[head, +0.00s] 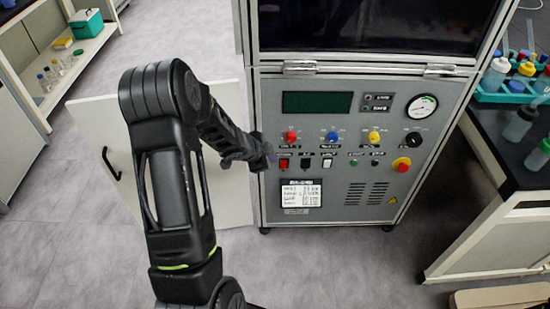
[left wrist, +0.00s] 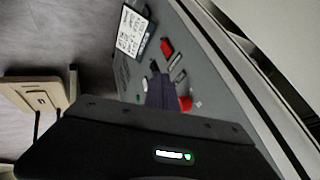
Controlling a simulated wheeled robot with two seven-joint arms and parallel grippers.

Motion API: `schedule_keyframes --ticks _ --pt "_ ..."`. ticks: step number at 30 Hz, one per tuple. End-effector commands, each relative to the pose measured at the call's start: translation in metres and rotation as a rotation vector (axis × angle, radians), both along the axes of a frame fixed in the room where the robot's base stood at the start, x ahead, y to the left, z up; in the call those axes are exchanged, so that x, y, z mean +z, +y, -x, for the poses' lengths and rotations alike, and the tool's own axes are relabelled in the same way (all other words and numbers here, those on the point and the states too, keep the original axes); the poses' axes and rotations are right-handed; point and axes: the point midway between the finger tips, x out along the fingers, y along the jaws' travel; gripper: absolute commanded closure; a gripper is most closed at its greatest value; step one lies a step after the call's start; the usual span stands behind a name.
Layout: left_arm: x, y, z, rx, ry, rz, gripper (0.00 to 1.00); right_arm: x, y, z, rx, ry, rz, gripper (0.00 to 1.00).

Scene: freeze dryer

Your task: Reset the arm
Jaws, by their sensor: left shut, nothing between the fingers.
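My left arm comes in from the lower left in the head view, bent at a raised elbow. Its left gripper (head: 268,157) is shut and empty at the left edge of the freeze dryer's control panel (head: 330,190), close to the red knob (head: 291,136) and the red switch (head: 283,163). I cannot tell whether the fingertips touch the panel. In the left wrist view the gripper (left wrist: 160,90) points at the panel, with a red switch (left wrist: 167,48) and a red knob (left wrist: 185,103) close to it. My right gripper is not in view.
An open white door (head: 110,150) with a black handle stands left of the machine, behind my arm. A black-topped bench (head: 520,180) with bottles stands at the right. A shelf (head: 75,60) with small bottles is at the upper left. Grey floor lies between.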

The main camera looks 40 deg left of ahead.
Motion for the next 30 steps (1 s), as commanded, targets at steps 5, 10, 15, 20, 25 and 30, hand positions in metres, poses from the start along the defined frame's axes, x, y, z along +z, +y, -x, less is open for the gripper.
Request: schedule_keyframes --ticks 5,10,15,20,25,30 --pt "0.0 0.0 0.001 0.0 0.0 0.0 1.0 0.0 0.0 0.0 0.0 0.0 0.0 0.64" --pt "0.0 0.0 0.0 0.0 0.0 0.0 1.0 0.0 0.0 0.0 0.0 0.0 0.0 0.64" --pt "0.0 0.0 0.0 0.0 0.0 0.0 1.0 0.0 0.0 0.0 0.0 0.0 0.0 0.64" --pt "0.001 0.0 -0.001 0.031 -0.008 0.023 1.0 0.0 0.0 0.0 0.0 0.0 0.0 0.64" --pt "-0.01 -0.019 0.006 0.182 -0.005 0.166 1.0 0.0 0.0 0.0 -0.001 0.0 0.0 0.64" --pt "-0.055 -0.108 0.035 0.43 0.112 0.454 1.0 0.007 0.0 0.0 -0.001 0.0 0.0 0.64"
